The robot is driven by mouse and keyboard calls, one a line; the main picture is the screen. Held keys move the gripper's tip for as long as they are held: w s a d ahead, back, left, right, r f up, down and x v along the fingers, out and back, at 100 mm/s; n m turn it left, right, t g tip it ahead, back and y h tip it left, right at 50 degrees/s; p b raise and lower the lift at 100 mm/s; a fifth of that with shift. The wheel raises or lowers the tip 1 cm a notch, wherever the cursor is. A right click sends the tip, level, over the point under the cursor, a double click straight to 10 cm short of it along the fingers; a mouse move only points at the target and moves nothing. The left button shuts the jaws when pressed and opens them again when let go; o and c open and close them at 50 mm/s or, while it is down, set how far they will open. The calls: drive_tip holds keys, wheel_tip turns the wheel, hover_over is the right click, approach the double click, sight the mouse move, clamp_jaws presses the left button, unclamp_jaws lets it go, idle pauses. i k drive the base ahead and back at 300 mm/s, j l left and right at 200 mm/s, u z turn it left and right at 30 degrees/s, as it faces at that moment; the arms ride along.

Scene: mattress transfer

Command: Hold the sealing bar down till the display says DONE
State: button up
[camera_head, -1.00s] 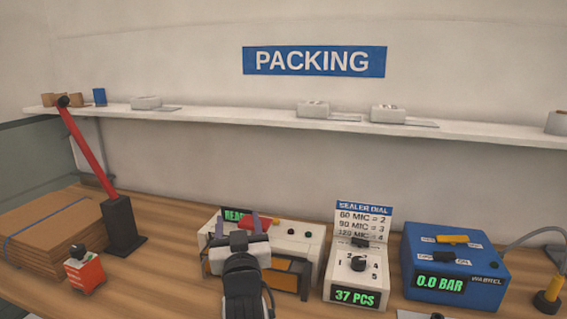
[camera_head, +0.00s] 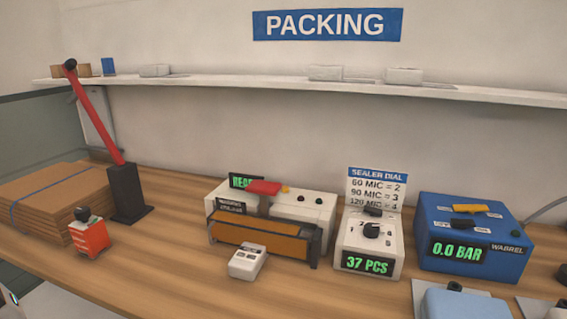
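The sealer (camera_head: 318,207) is a white box on the wooden bench, with small buttons on its top. A red handle (camera_head: 264,187) on a dark stem stands up at its middle. A long orange-brown bar with dark ends (camera_head: 250,235) runs along its front. I cannot tell how far the bar is pressed down. The green display (camera_head: 240,181) behind the handle shows "REA"; the rest of its text is hidden by the handle. My gripper is not in view, and nothing touches the handle.
A small white box (camera_head: 247,262) lies before the sealer. To the right stand the sealer dial unit (camera_head: 350,243) reading "37 PCS" and a blue box (camera_head: 432,213) reading "0.0 BAR". To the left are a red lever on a black post (camera_head: 126,192) and stacked cardboard (camera_head: 55,195).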

sight(265, 189)
drive_tip(key=i+l+u, duration=0.3)
drive_tip(key=l+u, duration=0.35)
drive_tip(key=i+l+u, duration=0.15)
drive_tip(key=l+u, duration=0.15)
